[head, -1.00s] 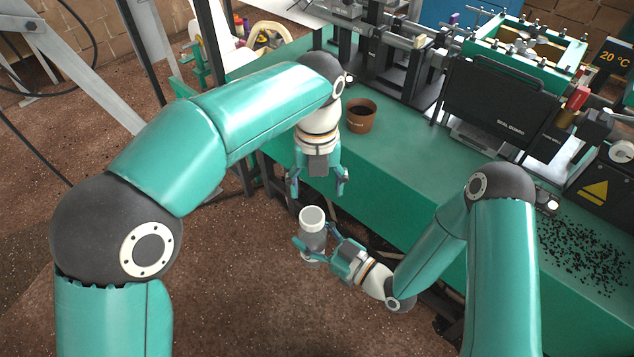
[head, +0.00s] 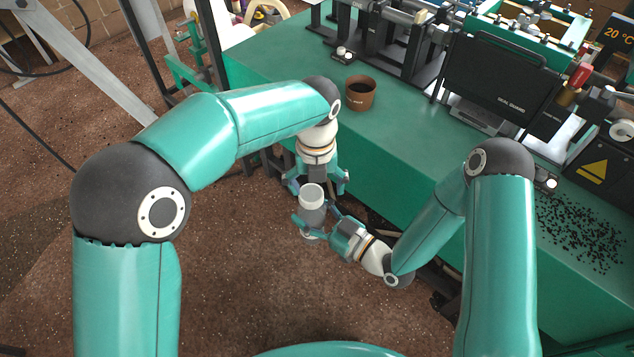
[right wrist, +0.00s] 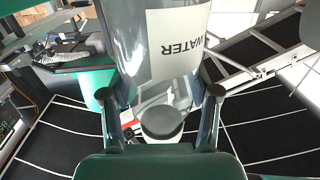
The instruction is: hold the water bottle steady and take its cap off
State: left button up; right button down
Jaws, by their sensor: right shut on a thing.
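The water bottle (head: 312,218) stands roughly upright off the front side of the green bench, with its pale cap (head: 311,192) on top. My right gripper (head: 312,231) is shut on the bottle body from the right.
A brown cup (head: 360,93) stands on the green bench (head: 420,150). A black machine panel (head: 500,95) is at the back right, and dark beans (head: 580,230) are scattered on the bench's right part. The brown floor (head: 250,270) below the bottle is clear.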

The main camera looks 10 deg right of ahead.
pick_arm(q)
jog(key=shift+s+d+f, duration=0.1)
jog(key=shift+f, duration=0.05)
grip_shut()
